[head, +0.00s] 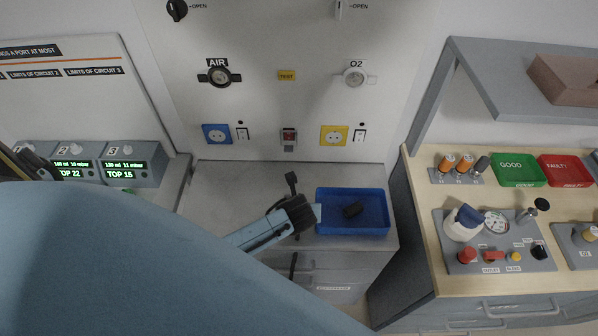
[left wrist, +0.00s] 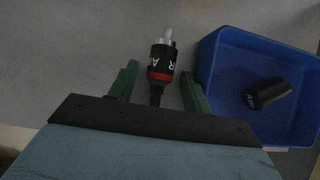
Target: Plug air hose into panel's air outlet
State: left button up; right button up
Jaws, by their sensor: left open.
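The panel's air outlet (head: 219,76), a round fitting under the AIR label, is on the white wall panel at upper left. Nothing is plugged into it. The air hose's plug (left wrist: 161,64), black with a red band, partly visible white lettering and a silver tip, shows in the left wrist view. It lies between the two green fingers of my left gripper (left wrist: 159,72), with gaps on both sides. The gripper is open and also shows in the head view (head: 296,212), above the grey counter beside the blue tray. I cannot clearly make out the plug there. My right gripper is not in view.
A blue tray (head: 325,228) on the counter holds a black cylinder (left wrist: 268,94) lettered AIR. A similar O2 outlet (head: 355,76) is right of the air outlet. Sockets and switches line the panel below. A wooden bench (head: 420,185) with gauges stands at right.

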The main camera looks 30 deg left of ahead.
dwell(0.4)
pick_arm(q)
jog(key=shift+p, duration=0.45)
grip_shut()
jog(key=shift+r, duration=0.15)
jog(key=shift+r+p, duration=0.8)
jog(key=shift+p, duration=0.35)
jog(key=shift+r, duration=0.55)
